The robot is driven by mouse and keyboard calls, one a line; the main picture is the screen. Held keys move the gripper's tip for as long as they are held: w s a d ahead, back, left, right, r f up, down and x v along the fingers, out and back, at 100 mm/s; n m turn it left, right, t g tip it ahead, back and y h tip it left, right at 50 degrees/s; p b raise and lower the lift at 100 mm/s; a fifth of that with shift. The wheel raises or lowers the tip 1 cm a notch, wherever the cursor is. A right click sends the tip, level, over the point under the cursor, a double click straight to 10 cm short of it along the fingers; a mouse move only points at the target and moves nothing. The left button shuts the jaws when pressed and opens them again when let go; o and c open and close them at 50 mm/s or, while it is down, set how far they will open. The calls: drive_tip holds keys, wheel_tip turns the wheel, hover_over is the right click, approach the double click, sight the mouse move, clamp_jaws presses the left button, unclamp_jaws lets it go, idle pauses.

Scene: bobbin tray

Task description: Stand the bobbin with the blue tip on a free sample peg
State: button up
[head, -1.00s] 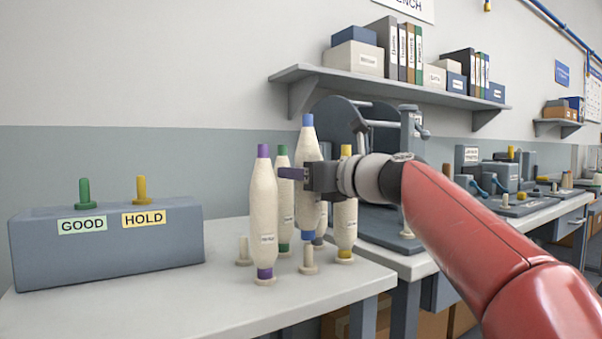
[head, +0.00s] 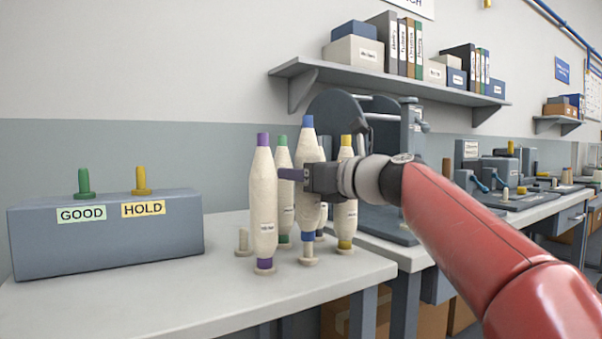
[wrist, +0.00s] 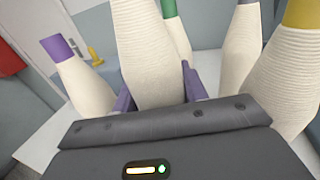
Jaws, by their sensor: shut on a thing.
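The blue-tipped bobbin (head: 307,148) stands upright in my gripper (head: 292,174), whose purple jaws are shut on its body. In the wrist view the bobbin (wrist: 155,50) sits between the purple jaws, with its tip out of frame. In the head view its lower blue band is directly above a cream sample peg (head: 307,260). The foot and part of the peg's post show below the band. I cannot tell whether the peg's top is inside the bobbin. Another cream peg (head: 243,245) to the left is bare.
A purple-tipped bobbin (head: 263,195) stands close on the left. Green-tipped (head: 283,155) and yellow-tipped (head: 346,215) bobbins stand behind and to the right. A grey block (head: 105,250) with GOOD and HOLD pegs is at the left. The table front (head: 190,310) is clear.

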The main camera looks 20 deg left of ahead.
sight(301, 191)
drive_tip(key=shift+f+b, duration=1.3)
drive_tip(key=shift+f, duration=0.4)
drive_tip(key=o, duration=1.1)
drive_tip(key=b+v, duration=0.1)
drive_tip(key=v, duration=0.6)
drive_tip(key=shift+s+d, duration=0.2)
drive_tip(key=shift+d, duration=0.15)
